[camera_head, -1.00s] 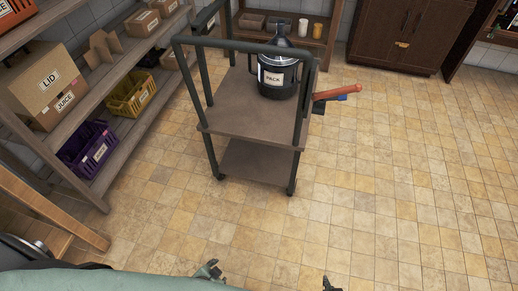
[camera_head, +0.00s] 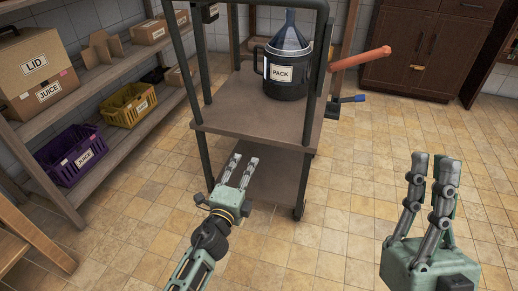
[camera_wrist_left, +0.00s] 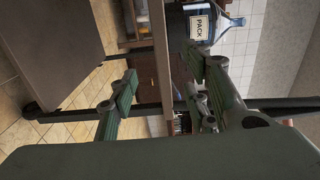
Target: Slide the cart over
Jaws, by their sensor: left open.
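The cart has a dark green tube frame and two brown shelves; its upper shelf (camera_head: 235,110) faces me in the head view. A blue demijohn in a black basket labelled PACK (camera_head: 287,72) stands upright on it. My left gripper (camera_head: 244,159) is open and empty, in front of the lower shelf and below the upper shelf's front edge. In the left wrist view its fingers (camera_wrist_left: 165,95) are spread, with a dark cart post (camera_wrist_left: 72,115) beyond them; I cannot tell whether they touch. My right gripper (camera_head: 433,158) looks open and empty, over the floor right of the cart.
A wooden rack at left holds a purple crate (camera_head: 72,160), a yellow crate (camera_head: 128,104) and cardboard boxes (camera_head: 38,75). A dark cabinet (camera_head: 430,50) stands behind. The tiled floor at right is clear.

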